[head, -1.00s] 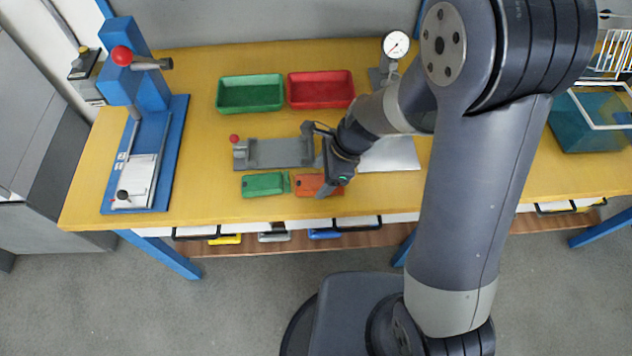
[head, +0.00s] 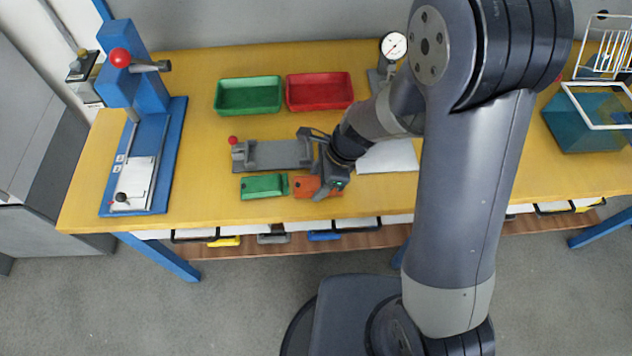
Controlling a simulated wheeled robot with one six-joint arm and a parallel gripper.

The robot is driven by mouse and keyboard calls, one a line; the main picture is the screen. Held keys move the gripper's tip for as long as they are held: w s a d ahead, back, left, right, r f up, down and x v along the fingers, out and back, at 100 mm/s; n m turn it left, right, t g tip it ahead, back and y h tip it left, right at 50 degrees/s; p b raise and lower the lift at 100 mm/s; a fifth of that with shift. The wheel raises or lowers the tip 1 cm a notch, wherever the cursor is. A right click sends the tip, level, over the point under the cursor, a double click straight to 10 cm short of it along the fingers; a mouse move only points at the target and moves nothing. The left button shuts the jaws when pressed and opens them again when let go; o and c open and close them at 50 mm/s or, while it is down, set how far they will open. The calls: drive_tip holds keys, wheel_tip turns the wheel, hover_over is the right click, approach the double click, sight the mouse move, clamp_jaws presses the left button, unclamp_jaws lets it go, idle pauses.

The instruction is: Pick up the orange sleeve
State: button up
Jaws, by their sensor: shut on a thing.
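The orange sleeve (head: 304,187) lies at the front of the yellow table, just right of a green part (head: 264,186). My gripper (head: 320,191) is down at the sleeve's right side and shut on it. My gripper hides the right end of the sleeve. I cannot tell whether the sleeve still touches the table.
A grey fixture (head: 277,154) with a red knob lies just behind the sleeve. Green (head: 249,96) and red (head: 319,92) trays stand at the back. A blue press (head: 150,140) is on the left.

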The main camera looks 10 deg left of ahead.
wheel_tip(320, 180, up, 10)
drive_tip(key=p, duration=0.1)
idle(0.4)
idle(0.5)
